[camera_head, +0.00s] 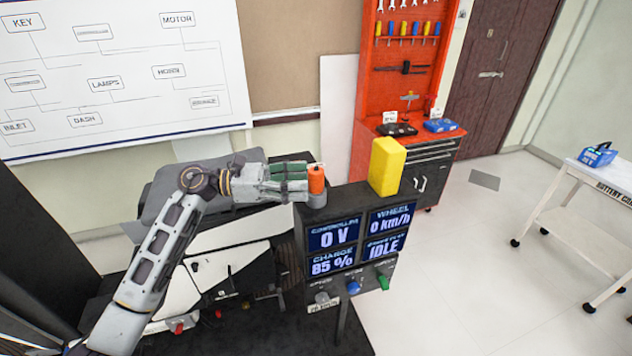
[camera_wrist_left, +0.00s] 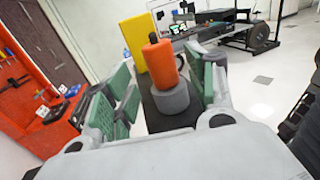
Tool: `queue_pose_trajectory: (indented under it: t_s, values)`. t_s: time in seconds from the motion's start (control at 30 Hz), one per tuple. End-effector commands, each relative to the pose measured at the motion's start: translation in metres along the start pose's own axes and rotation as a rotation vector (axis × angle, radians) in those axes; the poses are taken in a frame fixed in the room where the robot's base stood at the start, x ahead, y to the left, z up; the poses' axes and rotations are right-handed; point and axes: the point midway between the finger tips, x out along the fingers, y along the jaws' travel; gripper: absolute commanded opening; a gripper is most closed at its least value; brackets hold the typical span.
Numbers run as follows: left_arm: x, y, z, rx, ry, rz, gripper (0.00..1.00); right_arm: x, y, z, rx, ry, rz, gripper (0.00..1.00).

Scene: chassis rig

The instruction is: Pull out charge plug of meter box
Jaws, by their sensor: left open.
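The meter box (camera_head: 345,236) is a dark box with blue displays reading 0 V, 0 km/h, 85 % and IDLE. The charge plug (camera_head: 317,181) is an orange cylinder upright on a grey round base at the left end of the box top. In the left wrist view the orange plug (camera_wrist_left: 160,64) stands on its grey base (camera_wrist_left: 170,97), between the spread fingers. My left gripper (camera_head: 306,184) is open around the plug, with green pads on either side. Gaps show between pads and plug in the wrist view. My right gripper is in neither view.
A yellow block (camera_head: 386,166) stands on the box top, right of the plug. Knobs (camera_head: 353,287) line the lower front. A red tool cabinet (camera_head: 408,60) stands behind, and a white cart (camera_head: 590,200) is at the right. The floor between is clear.

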Motion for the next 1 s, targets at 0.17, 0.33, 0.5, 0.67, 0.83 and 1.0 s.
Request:
queue_pose_trajectory:
  t_s: [0.17,0.33,0.5,0.67,0.83,1.0]
  values:
    - [0.016,-0.002,0.004,-0.001,-0.001,-0.002,0.56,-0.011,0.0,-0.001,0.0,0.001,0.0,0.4]
    - [0.031,-0.002,0.004,-0.001,-0.002,-0.001,0.56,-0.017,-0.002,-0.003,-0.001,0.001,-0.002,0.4]
    - [0.04,-0.002,0.002,0.0,-0.001,0.0,0.56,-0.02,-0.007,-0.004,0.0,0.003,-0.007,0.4]
    - [0.042,-0.002,0.001,0.0,0.0,0.0,0.56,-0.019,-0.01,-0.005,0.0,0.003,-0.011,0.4]
    - [0.041,-0.002,0.001,0.0,0.0,0.0,0.56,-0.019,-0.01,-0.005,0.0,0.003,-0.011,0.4]
    - [0.041,-0.002,0.001,0.0,0.0,0.0,0.56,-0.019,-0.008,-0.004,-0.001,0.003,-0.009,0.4]
